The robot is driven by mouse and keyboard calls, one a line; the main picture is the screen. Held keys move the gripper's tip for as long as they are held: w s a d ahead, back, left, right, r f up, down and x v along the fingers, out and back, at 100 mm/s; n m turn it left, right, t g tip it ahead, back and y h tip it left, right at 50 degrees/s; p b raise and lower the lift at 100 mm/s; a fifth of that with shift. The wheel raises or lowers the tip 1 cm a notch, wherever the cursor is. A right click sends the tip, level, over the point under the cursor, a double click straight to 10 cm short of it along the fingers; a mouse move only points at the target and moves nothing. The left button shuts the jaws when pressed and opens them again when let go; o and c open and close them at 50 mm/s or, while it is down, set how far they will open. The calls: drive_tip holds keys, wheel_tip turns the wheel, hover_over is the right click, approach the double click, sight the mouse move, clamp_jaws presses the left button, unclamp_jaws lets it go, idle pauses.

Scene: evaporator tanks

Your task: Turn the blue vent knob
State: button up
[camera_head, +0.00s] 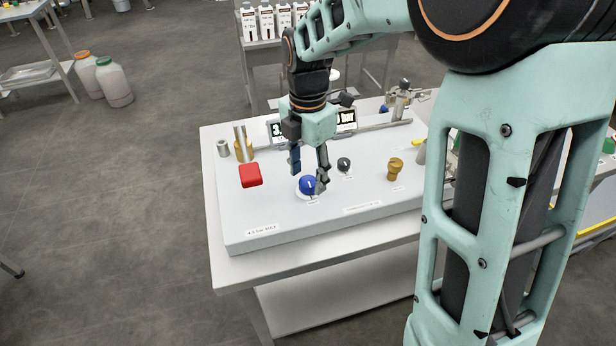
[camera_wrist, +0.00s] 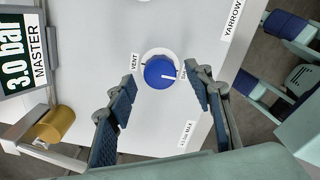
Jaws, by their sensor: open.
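The blue vent knob (camera_head: 308,185) sits on a white round base on top of the white panel box. In the wrist view the knob (camera_wrist: 160,72) has a white pointer line, and a "VENT" label stands to its left. My gripper (camera_head: 308,180) points down over the panel at the knob, with one finger to the left and one close to its right in the head view. In the wrist view the open fingers (camera_wrist: 163,85) lie on either side of the knob with gaps showing. I cannot tell whether the fingertips are down at knob height.
A red block-shaped button (camera_head: 251,175), a black knob (camera_head: 344,164) and a brass knob (camera_head: 395,168) stand on the panel box (camera_head: 290,228). Brass and metal fittings (camera_head: 243,142) are at its back left. A display (camera_wrist: 22,62) reads "3.0 bar".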

drive_tip(key=shift+f, duration=0.75)
drive_tip(key=c, duration=1.1)
drive_tip(key=shift+c, duration=0.2)
